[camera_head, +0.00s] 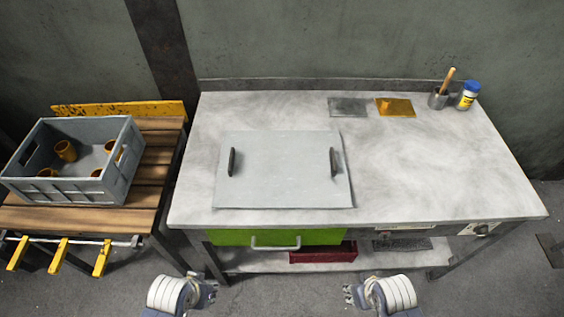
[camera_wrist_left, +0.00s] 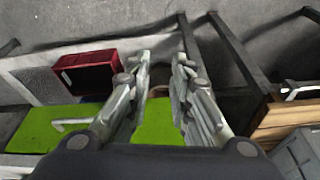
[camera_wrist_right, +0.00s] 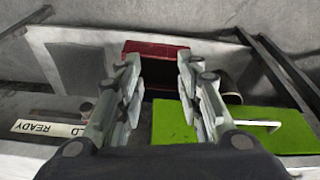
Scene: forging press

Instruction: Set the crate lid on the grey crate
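The crate lid (camera_head: 283,170) is a flat pale grey panel with two dark upright handles. It lies on the left half of the worktable. The grey crate (camera_head: 112,183) stands open on the wooden bench at the left, with several orange-brown cups in it; part of it shows in the left wrist view (camera_wrist_right: 8,8). My left gripper (camera_head: 212,294) is low in front of the table, apart from everything; its fingers stand apart and empty in the left wrist view (camera_wrist_left: 160,62). My right gripper (camera_head: 350,292) is likewise low in front, its fingers apart and empty in the right wrist view (camera_wrist_right: 158,65).
The worktable (camera_head: 440,170) has bare room on its right half. A grey plate (camera_head: 348,106), an orange plate (camera_head: 400,107), a metal cup (camera_head: 437,100) and a blue-capped jar (camera_head: 468,96) stand at the back. A green drawer (camera_head: 230,237) and red bin (camera_head: 322,255) are below.

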